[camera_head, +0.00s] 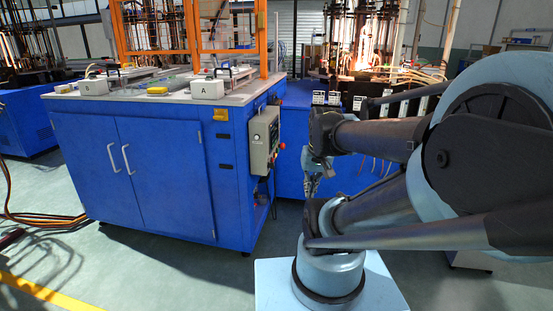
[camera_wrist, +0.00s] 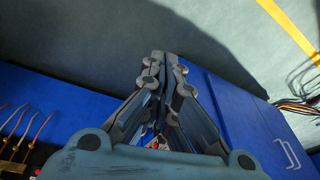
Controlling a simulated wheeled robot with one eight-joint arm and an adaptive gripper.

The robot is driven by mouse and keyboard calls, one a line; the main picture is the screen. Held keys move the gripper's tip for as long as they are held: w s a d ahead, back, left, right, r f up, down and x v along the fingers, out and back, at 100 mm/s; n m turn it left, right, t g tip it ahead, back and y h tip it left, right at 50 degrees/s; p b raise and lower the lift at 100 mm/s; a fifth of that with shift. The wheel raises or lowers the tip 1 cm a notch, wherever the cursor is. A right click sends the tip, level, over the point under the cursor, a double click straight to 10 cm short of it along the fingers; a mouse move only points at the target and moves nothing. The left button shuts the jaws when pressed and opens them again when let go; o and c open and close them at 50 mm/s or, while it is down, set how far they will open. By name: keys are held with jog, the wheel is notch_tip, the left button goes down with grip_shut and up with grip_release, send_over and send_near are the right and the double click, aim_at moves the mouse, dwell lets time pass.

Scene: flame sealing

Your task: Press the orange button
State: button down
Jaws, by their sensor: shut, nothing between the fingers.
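My gripper (camera_head: 312,187) hangs below my arm to the right of the blue cabinet, near the grey control panel (camera_head: 264,141) on the cabinet's right side. A gap shows between gripper and panel in the head view. In the wrist view my gripper (camera_wrist: 163,60) has its fingers together and empty, over the floor and the blue cabinet (camera_wrist: 215,95). I cannot make out for certain which thing is the orange button.
Another blue machine with burners stands behind my arm. Cables (camera_head: 40,222) lie on the floor at left. Open floor lies before the cabinet.

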jog(key=w+r+m+t+y, duration=0.2)
jog(key=w+m+t+y, duration=0.15)
jog(key=w, duration=2.65)
jog(key=m+t+y, duration=0.3)
jog(key=m, duration=0.2)
send_near(275, 155)
jog(key=w+d+f, duration=0.4)
jog(key=d+f, duration=0.1)
jog(key=d, duration=0.3)
jog(key=shift+s+d+f, duration=0.1)
jog(key=shift+d+f, duration=0.1)
jog(key=shift+a, duration=0.1)
jog(key=w+a, duration=0.2)
jog(key=a, duration=0.6)
jog(key=shift+w, duration=0.35)
jog(key=shift+a, duration=0.3)
jog(key=shift+w+a+r, duration=0.1)
jog(key=shift+a, duration=0.1)
